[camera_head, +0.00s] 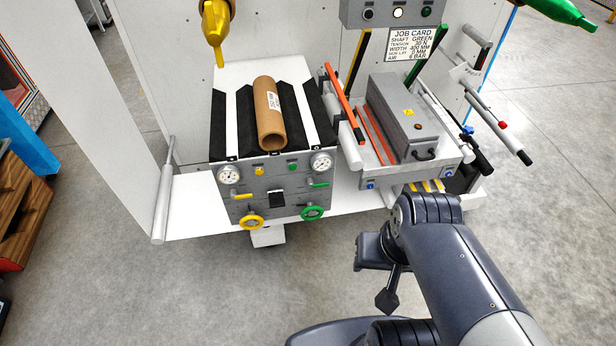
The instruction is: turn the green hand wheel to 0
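The green hand wheel (312,213) is on the lower right of the grey front panel (276,185), below a small green lever. It is small in this view, and I cannot read any scale or number around it. A round dial gauge (321,163) with a white face sits above it on the same panel. My gripper (388,297) is at the end of my dark arm, to the right of and nearer than the wheel, apart from it. It is small and dark, and I cannot tell whether its fingers are open or shut.
A yellow hand wheel (250,222) and a second gauge (229,174) are on the panel's left. A cardboard roll (268,118) lies on the black-and-white bed above. A grey box unit (402,115) with protruding rods stands right. The floor before the panel is clear.

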